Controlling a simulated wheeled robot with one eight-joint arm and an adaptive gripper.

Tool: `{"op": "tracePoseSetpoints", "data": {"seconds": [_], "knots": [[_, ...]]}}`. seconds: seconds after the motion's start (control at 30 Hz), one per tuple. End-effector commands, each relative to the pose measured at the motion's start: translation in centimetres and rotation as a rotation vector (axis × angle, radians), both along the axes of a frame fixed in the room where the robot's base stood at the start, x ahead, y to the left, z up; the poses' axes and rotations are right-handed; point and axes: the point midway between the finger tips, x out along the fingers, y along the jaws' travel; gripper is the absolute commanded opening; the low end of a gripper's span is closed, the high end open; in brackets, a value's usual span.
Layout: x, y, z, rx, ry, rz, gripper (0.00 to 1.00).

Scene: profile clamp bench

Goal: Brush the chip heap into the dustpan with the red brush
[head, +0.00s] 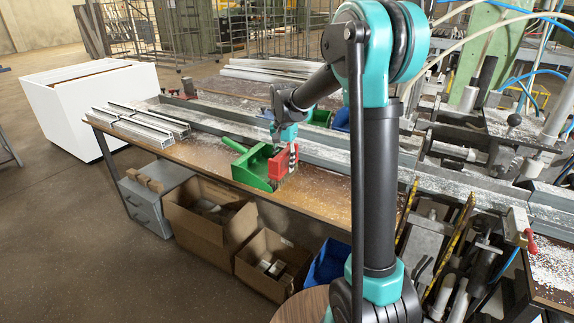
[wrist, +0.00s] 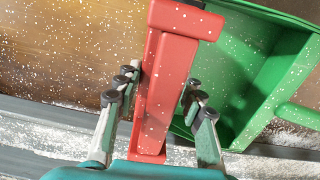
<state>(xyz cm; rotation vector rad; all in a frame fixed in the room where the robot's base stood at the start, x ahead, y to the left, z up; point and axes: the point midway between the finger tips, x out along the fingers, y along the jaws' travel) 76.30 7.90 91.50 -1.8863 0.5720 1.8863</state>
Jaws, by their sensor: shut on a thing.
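The red brush (head: 279,165) is in my gripper (head: 291,150), which is shut on it. In the wrist view the red brush (wrist: 163,85) stands between the two fingers of my gripper (wrist: 157,100). The green dustpan (head: 254,168) lies on the bench, its handle pointing to the back left. In the wrist view the dustpan (wrist: 285,90) is at the right, right beside the brush and partly hidden by it. The brush is at the dustpan's right side in the head view; I cannot tell whether they touch. White specks of chips are scattered over the bench; no distinct heap can be made out.
The wooden bench (head: 335,195) has free room right of the brush. Metal rails run along its back. Aluminium profiles (head: 140,128) lie at the left end. Clamp machinery (head: 480,150) stands at the right. Cardboard boxes (head: 208,213) and a blue bin (head: 328,262) stand below the front edge.

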Motion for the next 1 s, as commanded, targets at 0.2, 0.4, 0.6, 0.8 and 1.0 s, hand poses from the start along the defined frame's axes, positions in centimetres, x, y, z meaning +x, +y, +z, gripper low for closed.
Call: {"op": "tracePoseSetpoints", "data": {"seconds": [0.2, 0.4, 0.6, 0.8, 1.0], "knots": [[0.4, 0.7, 0.1, 0.000, 0.000, 0.000, 0.10], [0.5, 0.8, 0.1, 0.000, 0.000, 0.000, 0.10], [1.3, 2.0, 0.2, 0.000, 0.000, 0.001, 0.10], [1.6, 2.4, 0.2, 0.000, 0.000, 0.000, 0.10], [1.7, 2.5, 0.2, 0.000, 0.000, 0.000, 0.10]]}}
